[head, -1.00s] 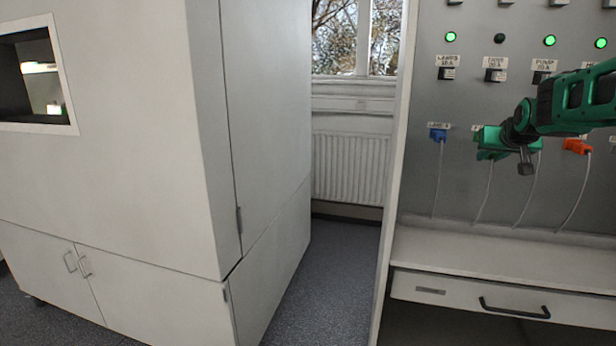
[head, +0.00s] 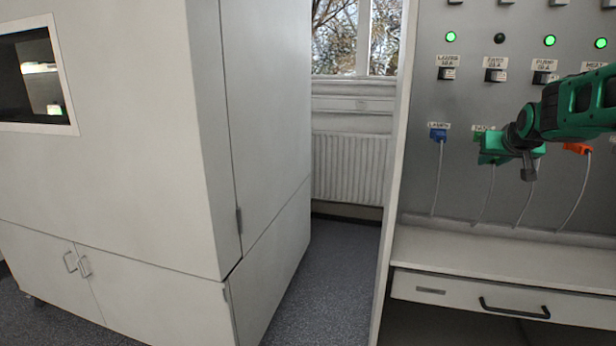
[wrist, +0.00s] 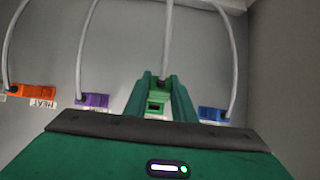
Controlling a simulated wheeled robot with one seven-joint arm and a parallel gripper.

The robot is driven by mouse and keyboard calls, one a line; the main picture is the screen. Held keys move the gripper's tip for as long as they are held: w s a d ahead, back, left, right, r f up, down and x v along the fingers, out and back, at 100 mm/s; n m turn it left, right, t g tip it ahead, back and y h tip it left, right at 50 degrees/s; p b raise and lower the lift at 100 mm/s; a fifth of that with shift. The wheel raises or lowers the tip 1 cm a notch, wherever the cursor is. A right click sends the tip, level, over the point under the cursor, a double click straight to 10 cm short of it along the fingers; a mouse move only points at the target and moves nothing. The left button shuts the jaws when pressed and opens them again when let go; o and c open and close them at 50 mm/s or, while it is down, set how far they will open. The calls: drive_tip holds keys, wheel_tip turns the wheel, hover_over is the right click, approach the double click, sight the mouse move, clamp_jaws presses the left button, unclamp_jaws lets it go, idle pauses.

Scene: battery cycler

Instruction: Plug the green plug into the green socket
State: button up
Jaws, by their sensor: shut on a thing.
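The green plug (wrist: 159,88) is between the two green fingers of my gripper (wrist: 158,82) in the wrist view, its grey cable running up and away from it. My gripper is shut on the plug. In the head view my gripper (head: 494,150) is at the panel, just below a partly covered label in the second column. A small green patch (head: 478,136) shows beside the fingers there; I cannot tell whether it is plug or socket.
A blue plug (head: 438,135) is left of my gripper and an orange plug (head: 577,148) right, both at the panel with hanging cables. A purple plug (wrist: 93,100) shows in the wrist view. A shelf (head: 500,256) is below. A large cabinet (head: 110,150) stands left.

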idle(0.4)
drive_tip(key=shift+s+a+r+g, duration=0.1)
drive_tip(key=shift+s+r+g, duration=0.1)
drive_tip(key=shift+r+g, duration=0.45)
drive_tip(key=shift+w+d+r+g+y, duration=0.15)
drive_tip(key=shift+w+r+g, duration=0.2)
drive_tip(key=shift+w, duration=0.25)
drive_tip(key=shift+w+d+r+g+y, duration=0.2)
drive_tip(key=shift+w+g, duration=0.2)
drive_tip(key=shift+w, duration=0.15)
drive_tip(key=shift+w+d+r+g+y, duration=0.15)
drive_tip(key=shift+w+r+g, duration=0.2)
drive_tip(key=shift+w, duration=0.25)
drive_tip(key=shift+w+d, duration=0.25)
drive_tip(key=shift+w, duration=0.45)
drive_tip(key=shift+w+d, duration=0.2)
drive_tip(key=shift+w, duration=0.5)
idle(3.0)
drive_tip(key=o, duration=0.9)
